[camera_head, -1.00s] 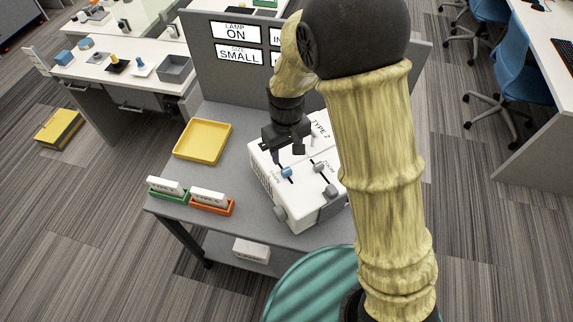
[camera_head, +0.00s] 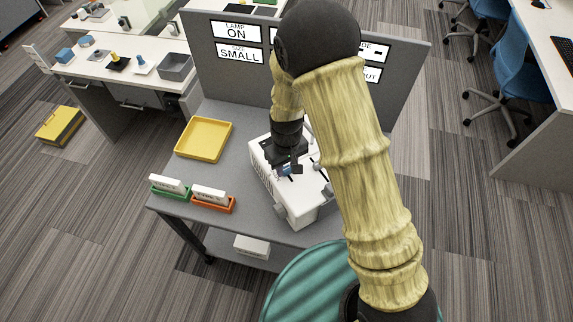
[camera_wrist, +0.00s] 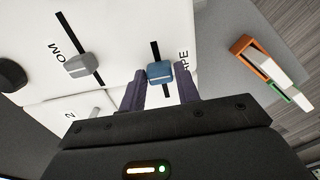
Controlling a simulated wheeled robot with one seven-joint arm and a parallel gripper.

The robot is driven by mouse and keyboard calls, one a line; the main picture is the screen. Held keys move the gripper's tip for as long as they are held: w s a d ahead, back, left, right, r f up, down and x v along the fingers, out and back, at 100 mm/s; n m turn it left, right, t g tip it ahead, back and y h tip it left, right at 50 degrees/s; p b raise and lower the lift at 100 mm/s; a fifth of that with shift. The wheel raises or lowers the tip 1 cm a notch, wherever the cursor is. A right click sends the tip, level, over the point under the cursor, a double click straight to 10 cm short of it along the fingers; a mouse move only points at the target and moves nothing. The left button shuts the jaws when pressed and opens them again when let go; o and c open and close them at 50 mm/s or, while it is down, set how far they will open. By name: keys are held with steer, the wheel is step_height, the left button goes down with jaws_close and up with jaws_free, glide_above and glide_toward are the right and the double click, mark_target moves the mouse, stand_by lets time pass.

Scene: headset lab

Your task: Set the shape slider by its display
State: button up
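The white device (camera_head: 301,211) stands on the grey table. Its blue shape slider knob (camera_wrist: 160,73) sits in a dark slot beside a label ending in "PE", partly visible. My gripper (camera_wrist: 160,86) is down at this knob, one finger on each side of it. The fingers look spread about as wide as the knob; contact is unclear. In the head view the gripper (camera_head: 287,170) partly covers the blue knob. My arm hides others; I cannot read a shape display.
A yellow tray (camera_head: 203,140), a green holder (camera_head: 170,193) and an orange holder (camera_head: 213,204) stand left of the device. A round teal seat (camera_head: 305,290) is in front.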

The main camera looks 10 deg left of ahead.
jaws_close()
steer(key=shift+w+a, duration=0.6)
steer(key=shift+w, duration=0.25)
steer(key=shift+o, duration=2.4)
jaws_free()
step_height(320, 180, up, 18)
steer(key=b, duration=0.3)
steer(key=shift+f+b, duration=0.25)
steer(key=shift+b, duration=0.15)
